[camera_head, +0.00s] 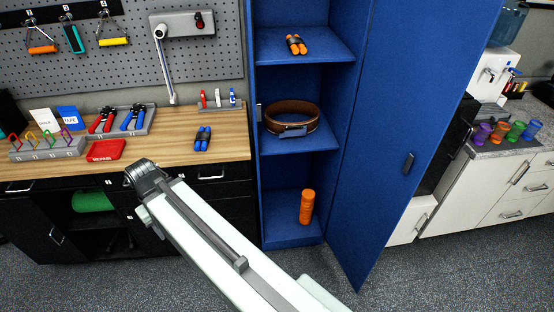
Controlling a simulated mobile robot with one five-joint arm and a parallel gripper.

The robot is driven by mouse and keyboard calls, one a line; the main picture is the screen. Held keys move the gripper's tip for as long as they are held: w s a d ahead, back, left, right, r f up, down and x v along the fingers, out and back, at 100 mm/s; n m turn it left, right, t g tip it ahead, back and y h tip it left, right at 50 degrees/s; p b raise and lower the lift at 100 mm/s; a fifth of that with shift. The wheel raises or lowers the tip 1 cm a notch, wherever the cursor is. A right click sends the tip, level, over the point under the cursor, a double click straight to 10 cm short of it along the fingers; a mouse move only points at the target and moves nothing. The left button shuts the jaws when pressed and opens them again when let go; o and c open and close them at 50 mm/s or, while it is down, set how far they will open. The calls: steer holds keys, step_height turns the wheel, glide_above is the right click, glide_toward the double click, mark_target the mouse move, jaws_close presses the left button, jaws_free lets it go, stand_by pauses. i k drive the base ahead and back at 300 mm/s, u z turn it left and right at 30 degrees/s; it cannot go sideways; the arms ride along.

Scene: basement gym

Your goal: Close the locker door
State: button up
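The blue locker (349,90) stands in the middle of the view with its shelves exposed. Its blue door (385,200) stands open, hinged on the locker's right side and swung out to the right and toward me. A small dark handle (408,163) is on the door's visible face. My white arm reaches from the bottom edge up and left to a dark joint in front of the workbench, apart from the door. My gripper's fingers cannot be made out in this view.
The shelves hold hand grips (296,44), a brown belt (291,116) and an orange roller (306,207). A wooden workbench (225,143) with tools is at left. White cabinets (490,200) stand to the right, behind the door. Grey floor (440,275) lies clear right of the door.

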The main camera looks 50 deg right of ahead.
mark_target(421, 57)
steer(key=k, duration=0.5)
steer(key=u, duration=2.1)
steer(key=k, duration=2.95)
steer(key=z, duration=1.9)
